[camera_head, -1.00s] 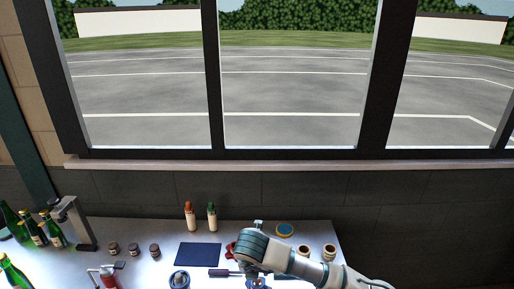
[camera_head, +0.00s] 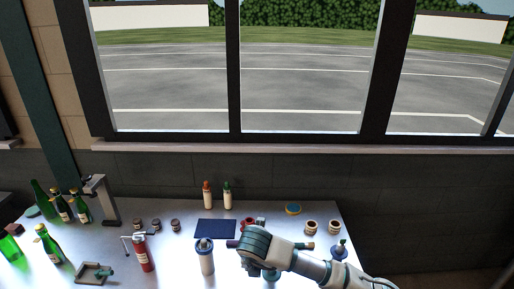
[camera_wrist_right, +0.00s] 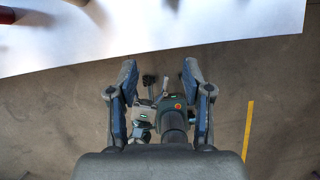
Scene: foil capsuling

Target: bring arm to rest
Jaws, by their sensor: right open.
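My right arm (camera_head: 305,265) comes in from the lower right in the head view and reaches over the front right part of the metal table (camera_head: 185,262). Its gripper is mostly hidden below the wrist there. In the right wrist view my right gripper (camera_wrist_right: 159,68) is open, with its two blue fingers apart and nothing between them. It points down over the floor, just off the table edge (camera_wrist_right: 150,47). My left gripper is not in view.
Green bottles (camera_head: 49,243) and a grey stand (camera_head: 104,200) are at the left.

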